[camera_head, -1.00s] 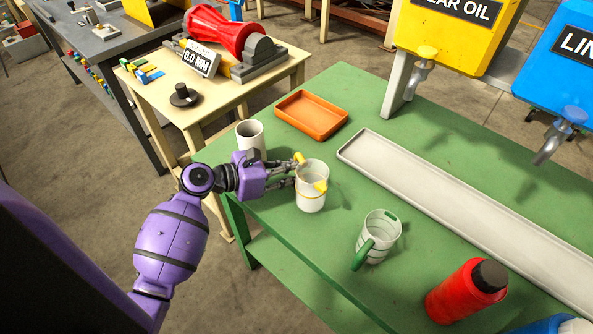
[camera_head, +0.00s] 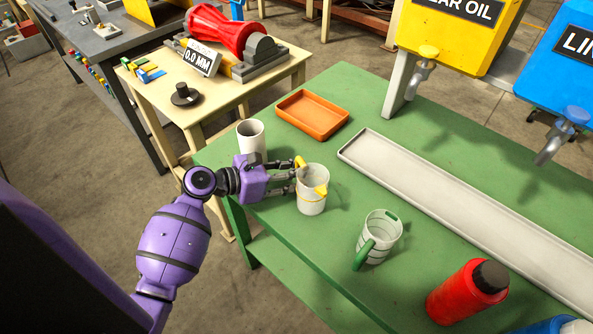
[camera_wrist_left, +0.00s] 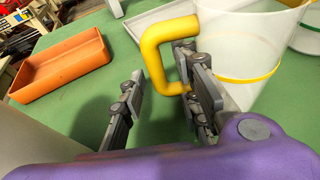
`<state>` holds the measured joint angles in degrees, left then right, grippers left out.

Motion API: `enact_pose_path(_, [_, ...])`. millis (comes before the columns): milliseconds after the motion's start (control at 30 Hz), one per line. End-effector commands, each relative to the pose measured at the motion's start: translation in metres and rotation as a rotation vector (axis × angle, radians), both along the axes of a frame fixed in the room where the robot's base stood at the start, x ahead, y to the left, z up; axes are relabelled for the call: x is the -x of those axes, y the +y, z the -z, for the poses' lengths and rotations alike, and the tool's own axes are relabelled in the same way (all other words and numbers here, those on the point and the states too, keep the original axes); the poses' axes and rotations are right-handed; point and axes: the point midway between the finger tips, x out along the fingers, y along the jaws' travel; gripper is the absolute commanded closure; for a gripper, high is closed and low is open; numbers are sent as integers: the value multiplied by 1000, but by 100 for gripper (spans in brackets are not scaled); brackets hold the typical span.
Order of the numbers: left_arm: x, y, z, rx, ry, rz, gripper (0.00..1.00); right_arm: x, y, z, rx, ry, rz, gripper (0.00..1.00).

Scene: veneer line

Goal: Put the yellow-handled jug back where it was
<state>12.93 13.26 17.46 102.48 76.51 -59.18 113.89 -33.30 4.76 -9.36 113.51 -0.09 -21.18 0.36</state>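The yellow-handled jug (camera_head: 312,192) is a whitish, see-through jug with a yellow handle, yellow spout and yellow band. It stands upright on the green table, near its left end. My left gripper (camera_head: 294,177) is at the jug's handle side. In the left wrist view, the gripper (camera_wrist_left: 160,85) has its fingers apart, one on each side of the outer bar of the yellow handle (camera_wrist_left: 152,55). Gaps show between fingers and bar, so it does not look gripped. The jug's body (camera_wrist_left: 240,50) is partly cut off there. My right gripper is out of view.
A white cup (camera_head: 250,136) stands just behind my left gripper. A green-handled jug (camera_head: 378,238) and a red bottle (camera_head: 467,290) stand to the right. An orange tray (camera_head: 312,115) and a long pale trough (camera_head: 450,207) lie behind on the green table (camera_head: 300,245).

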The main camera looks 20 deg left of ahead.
Motion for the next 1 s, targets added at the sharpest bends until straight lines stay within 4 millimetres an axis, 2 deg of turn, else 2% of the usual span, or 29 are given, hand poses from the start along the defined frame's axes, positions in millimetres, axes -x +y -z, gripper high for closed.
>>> enact_pose_path(167, [14, 14, -7, -4, 0, -2, 70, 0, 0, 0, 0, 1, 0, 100])
enact_pose_path(400, [51, 48, -22, -5, 1, -2, 70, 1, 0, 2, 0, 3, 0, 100])
enact_pose_path(600, [75, 69, -32, -2, 1, 0, 70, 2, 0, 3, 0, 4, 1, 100])
enact_pose_path(800, [84, 78, -37, -1, -1, 0, 70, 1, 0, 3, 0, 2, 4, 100])
enact_pose_path(1000, [84, 78, -38, 0, -1, 0, 70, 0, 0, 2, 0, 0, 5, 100])
